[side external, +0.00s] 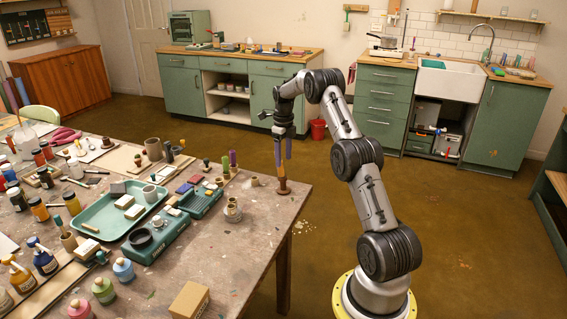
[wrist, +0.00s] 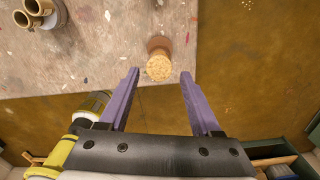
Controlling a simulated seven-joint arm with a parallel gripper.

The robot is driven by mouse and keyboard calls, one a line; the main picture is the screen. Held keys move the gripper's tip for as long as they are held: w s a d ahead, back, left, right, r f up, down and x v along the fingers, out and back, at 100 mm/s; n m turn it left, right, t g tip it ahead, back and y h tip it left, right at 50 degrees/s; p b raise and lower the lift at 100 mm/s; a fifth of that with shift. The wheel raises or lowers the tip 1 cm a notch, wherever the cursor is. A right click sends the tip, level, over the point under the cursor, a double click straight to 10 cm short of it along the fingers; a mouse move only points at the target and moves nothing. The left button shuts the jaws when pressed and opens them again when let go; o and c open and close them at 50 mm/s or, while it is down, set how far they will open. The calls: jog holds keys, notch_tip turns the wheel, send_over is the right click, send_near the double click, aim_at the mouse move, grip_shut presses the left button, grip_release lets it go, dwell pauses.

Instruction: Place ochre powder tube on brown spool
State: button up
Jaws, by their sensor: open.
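The brown spool (side external: 283,190) stands on the table near its right corner. The ochre powder tube (side external: 280,168) appears to stand roughly upright on it, partly hidden by my fingers. In the wrist view the tube's round, speckled tan top (wrist: 159,68) faces the camera, and part of the brown spool (wrist: 158,42) shows just beyond it. My gripper (side external: 282,157) is above the spool, pointing down. Its purple fingers are open in the wrist view (wrist: 158,75), one on each side of the tube's top, with visible gaps. The exact contact between tube and spool is hard to see.
The table edge (wrist: 110,91) is close to the spool. A small tan disc (side external: 255,182) and a metal cluster of short tubes (side external: 233,211) are to the left. A teal tray (side external: 92,222) and a cardboard box (side external: 189,301) lie farther off. Bare tabletop lies in front.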

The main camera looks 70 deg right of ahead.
notch_tip(320, 180, up, 10)
jog(key=f, duration=0.1)
jog(key=w+a+r+n+t+h, duration=0.1)
jog(key=a+r+n, duration=0.95)
jog(key=a, duration=0.55)
jog(key=s+a+r+n+t, duration=0.2)
jog(key=s+a+n, duration=0.4)
jog(key=a+n, duration=0.3)
jog(key=s+a+r+n+t, duration=0.1)
jog(key=s+a+r+n, duration=0.1)
jog(key=s+a+n, duration=0.75)
jog(key=s+a+f+n+t+y, duration=0.1)
jog(key=s+a+f+n, duration=0.4)
jog(key=s+a+n, duration=0.2)
jog(key=shift+a+f+n+t, duration=0.35)
jog(key=shift+a+n, duration=0.4)
jog(key=shift+n, duration=0.35)
jog(key=shift+s, duration=0.1)
